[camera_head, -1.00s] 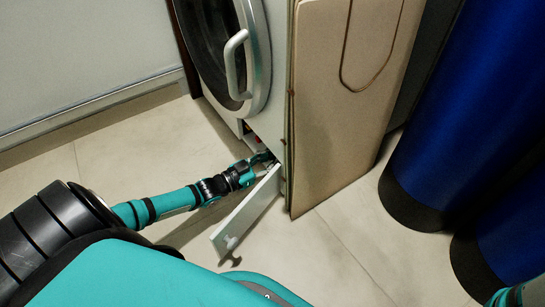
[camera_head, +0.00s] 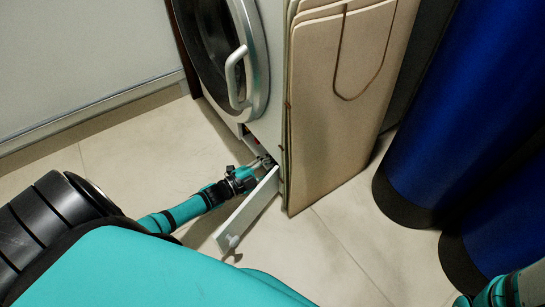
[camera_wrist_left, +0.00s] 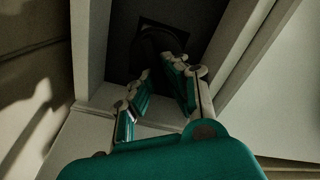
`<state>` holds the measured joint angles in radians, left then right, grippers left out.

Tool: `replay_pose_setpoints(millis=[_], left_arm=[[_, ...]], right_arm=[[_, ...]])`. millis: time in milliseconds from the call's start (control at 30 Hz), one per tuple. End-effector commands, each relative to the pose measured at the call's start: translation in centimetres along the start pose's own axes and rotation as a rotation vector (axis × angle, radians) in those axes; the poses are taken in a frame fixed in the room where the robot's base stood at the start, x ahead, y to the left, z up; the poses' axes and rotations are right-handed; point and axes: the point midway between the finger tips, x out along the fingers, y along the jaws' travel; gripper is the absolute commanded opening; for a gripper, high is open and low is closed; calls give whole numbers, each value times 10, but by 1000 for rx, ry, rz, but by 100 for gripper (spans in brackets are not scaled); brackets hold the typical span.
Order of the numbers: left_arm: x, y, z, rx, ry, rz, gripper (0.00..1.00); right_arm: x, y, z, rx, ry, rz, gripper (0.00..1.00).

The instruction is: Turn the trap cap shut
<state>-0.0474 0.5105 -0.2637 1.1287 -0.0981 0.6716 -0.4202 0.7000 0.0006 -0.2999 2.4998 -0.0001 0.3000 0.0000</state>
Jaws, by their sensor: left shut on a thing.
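The washing machine (camera_head: 262,125) stands at the top centre with its round door (camera_head: 212,55) closed. The low service flap (camera_head: 248,210) hangs open at its bottom front corner. My left gripper (camera_head: 263,163) reaches into the opening behind the flap. In the left wrist view my gripper (camera_wrist_left: 164,70) has its fingers closed around the dark trap cap (camera_wrist_left: 158,40) in the dark recess. The cap's face and its turn angle are too dark to read. In the head view the cap is hidden. My right gripper is out of view.
Tan boards (camera_head: 335,110) lean against the machine's right side, close to the flap. Blue cylinders with dark bases (camera_head: 470,110) stand at the right. The tiled floor (camera_head: 140,150) left of the machine is clear.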

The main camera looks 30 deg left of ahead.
Motion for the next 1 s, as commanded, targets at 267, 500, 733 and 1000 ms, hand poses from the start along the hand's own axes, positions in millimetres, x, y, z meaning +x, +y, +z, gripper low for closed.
replay_pose_setpoints(millis=[267,500,733,1000], left_arm=[[0,5,0,255,0,1,0],[0,8,1,438,1,0,0],[0,9,2,550,1,0,0],[0,10,2,606,1,2,0]], right_arm=[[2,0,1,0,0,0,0],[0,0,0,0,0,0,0],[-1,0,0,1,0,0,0],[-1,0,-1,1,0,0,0]])
